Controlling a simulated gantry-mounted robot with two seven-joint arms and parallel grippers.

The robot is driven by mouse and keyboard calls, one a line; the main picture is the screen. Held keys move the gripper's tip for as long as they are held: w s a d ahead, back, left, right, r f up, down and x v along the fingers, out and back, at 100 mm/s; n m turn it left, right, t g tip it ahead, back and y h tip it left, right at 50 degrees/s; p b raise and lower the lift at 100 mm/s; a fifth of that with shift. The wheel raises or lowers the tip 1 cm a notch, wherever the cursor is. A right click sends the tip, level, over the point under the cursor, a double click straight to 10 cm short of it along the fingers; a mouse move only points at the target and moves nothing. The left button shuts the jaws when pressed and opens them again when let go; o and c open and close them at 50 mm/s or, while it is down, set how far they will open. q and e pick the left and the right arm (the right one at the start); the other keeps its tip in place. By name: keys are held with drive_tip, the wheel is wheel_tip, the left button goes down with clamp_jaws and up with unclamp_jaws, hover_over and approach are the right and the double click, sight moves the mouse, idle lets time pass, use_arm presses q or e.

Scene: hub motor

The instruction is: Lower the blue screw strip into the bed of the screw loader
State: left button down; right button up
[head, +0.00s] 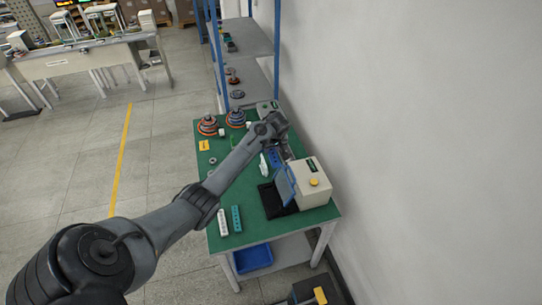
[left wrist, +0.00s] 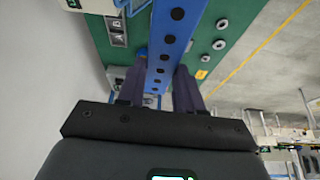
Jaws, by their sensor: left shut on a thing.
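The blue screw strip (left wrist: 171,40), a long bar with a row of dark round holes, runs up the middle of the left wrist view. My left gripper (left wrist: 165,88) is shut on it, a finger on each side. In the head view my left gripper (head: 284,150) is over the table's right side, behind the beige machine. The arm and gripper mostly hide the strip there. The beige machine (head: 307,186) has a yellow button, a black bed (head: 272,203) and a tilted blue panel (head: 286,181). I cannot tell whether this is the screw loader. My right gripper is not in view.
The green table (head: 222,182) also holds a white strip (head: 222,222) and a teal strip (head: 236,217) at its near left. Two round coiled parts (head: 207,125) and a grey box (head: 267,108) stand at the back. A wall runs along the right.

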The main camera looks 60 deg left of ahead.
use_arm(q)
drive_tip(key=b, duration=0.1)
drive_tip(key=w+a+b, duration=0.1)
drive_tip(key=b, duration=0.1)
drive_tip(key=shift+a+f, duration=0.3)
drive_tip(key=shift+f, duration=0.1)
drive_tip(key=shift+d+f+b, duration=0.1)
drive_tip(key=shift+f+b, duration=10.05)
drive_tip(key=shift+f, duration=5.6)
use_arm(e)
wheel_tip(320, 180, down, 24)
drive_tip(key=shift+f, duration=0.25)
use_arm(q)
drive_tip(key=shift+f, duration=0.15)
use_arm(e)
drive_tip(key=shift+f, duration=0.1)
use_arm(q)
drive_tip(key=shift+f+b, duration=0.8)
drive_tip(key=shift+f, duration=0.1)
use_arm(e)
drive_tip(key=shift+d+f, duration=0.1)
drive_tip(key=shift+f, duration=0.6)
use_arm(q)
drive_tip(key=shift+f+b, duration=0.6)
drive_tip(key=shift+f, duration=0.2)
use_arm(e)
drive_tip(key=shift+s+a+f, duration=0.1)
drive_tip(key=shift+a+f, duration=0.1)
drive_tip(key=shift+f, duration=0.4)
